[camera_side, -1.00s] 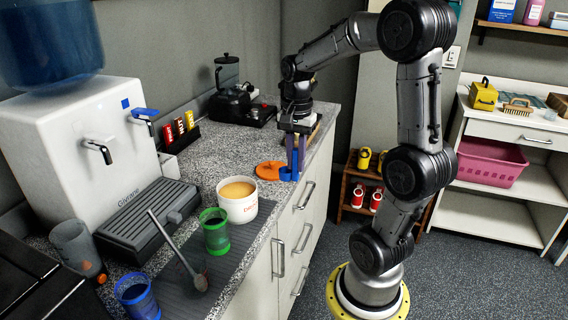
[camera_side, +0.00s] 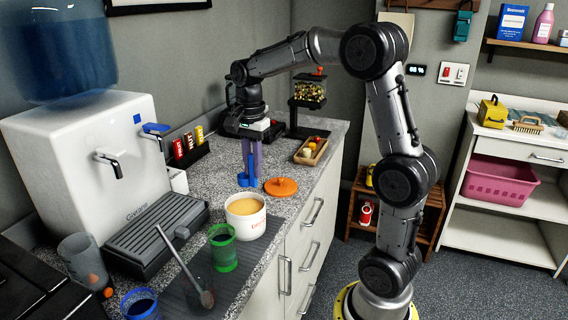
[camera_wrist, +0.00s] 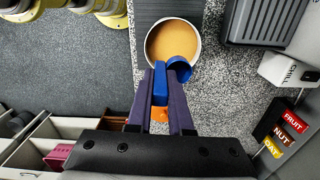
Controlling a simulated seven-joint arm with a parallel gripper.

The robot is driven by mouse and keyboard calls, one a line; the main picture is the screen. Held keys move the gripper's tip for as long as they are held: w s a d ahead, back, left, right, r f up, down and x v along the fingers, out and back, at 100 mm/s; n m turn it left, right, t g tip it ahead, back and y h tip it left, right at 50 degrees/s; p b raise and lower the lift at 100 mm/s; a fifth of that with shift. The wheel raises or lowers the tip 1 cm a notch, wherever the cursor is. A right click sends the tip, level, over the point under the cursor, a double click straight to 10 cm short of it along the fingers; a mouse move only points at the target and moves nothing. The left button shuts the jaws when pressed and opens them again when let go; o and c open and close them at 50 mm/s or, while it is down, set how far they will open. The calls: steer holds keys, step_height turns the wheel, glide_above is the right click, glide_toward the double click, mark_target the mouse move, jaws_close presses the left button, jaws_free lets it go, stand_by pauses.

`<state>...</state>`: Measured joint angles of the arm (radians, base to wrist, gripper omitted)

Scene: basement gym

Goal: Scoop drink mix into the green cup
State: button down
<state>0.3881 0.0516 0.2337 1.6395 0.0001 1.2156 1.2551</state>
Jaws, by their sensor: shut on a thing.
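My gripper (camera_side: 251,172) is shut on the blue scoop (camera_side: 247,180), held upright behind the tub in the side view. In the wrist view the gripper (camera_wrist: 161,100) grips the scoop's handle (camera_wrist: 161,83), and the scoop's round bowl overlaps the tub's near rim; its contents cannot be made out. The white tub (camera_side: 246,230) is open and holds tan drink mix (camera_side: 244,206). The green cup (camera_side: 222,257) stands upright in front of the tub, on the dark mat. The orange lid (camera_side: 280,187) lies on the counter right of the scoop.
Fruit, nut and oat packets (camera_side: 188,144) and a wooden tray (camera_side: 311,150) sit farther back.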

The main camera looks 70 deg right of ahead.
steer(key=shift+w+a+f, duration=0.1)
steer(key=shift+a+f, duration=0.1)
steer(key=shift+f, duration=1.5)
steer(key=shift+w+a+f, duration=0.1)
steer(key=shift+a+f, duration=0.05)
steer(key=shift+f, duration=1.6)
steer(key=shift+w+a+f, duration=0.1)
steer(key=shift+a+f, duration=0.1)
steer(key=shift+f, duration=1.5)
steer(key=shift+r, duration=0.1)
step_height(320, 180, up, 9)
